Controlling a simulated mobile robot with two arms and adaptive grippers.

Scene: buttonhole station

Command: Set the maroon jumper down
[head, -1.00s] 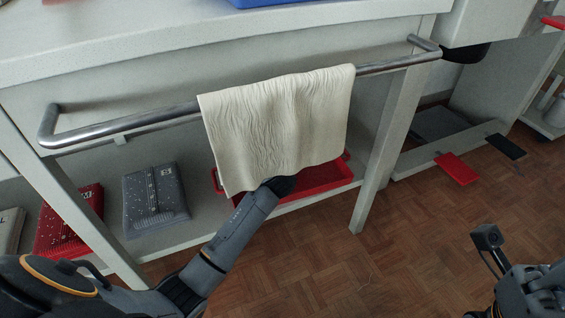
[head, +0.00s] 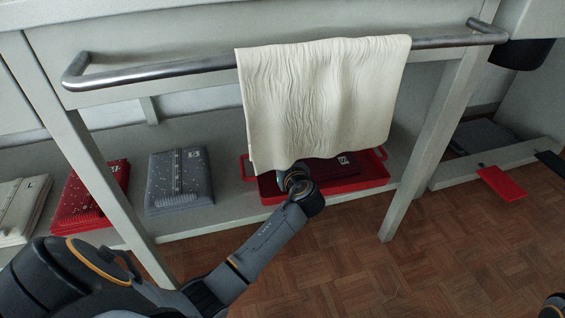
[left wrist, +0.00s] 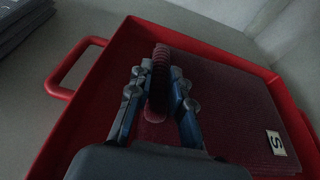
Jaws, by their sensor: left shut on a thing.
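The maroon jumper (left wrist: 235,110) is a folded, ribbed garment with a white "S" tag. It lies flat within the walls of a red tray (left wrist: 88,62); whether its underside touches the tray floor I cannot tell. In the head view the jumper (head: 350,172) and tray (head: 378,182) are on the low shelf, partly behind a hanging cream cloth. My left gripper (left wrist: 157,85) is shut on the jumper's raised ribbed edge, inside the tray. In the head view its fingers are largely hidden behind my wrist and the cloth. My right gripper is not in view.
The cream cloth (head: 325,100) hangs over a steel rail (head: 160,66) just above my left wrist. Grey (head: 180,182), red (head: 90,195) and cream (head: 20,205) folded garments lie on the shelf (head: 225,205) to the left. A table leg (head: 420,160) stands right of the tray.

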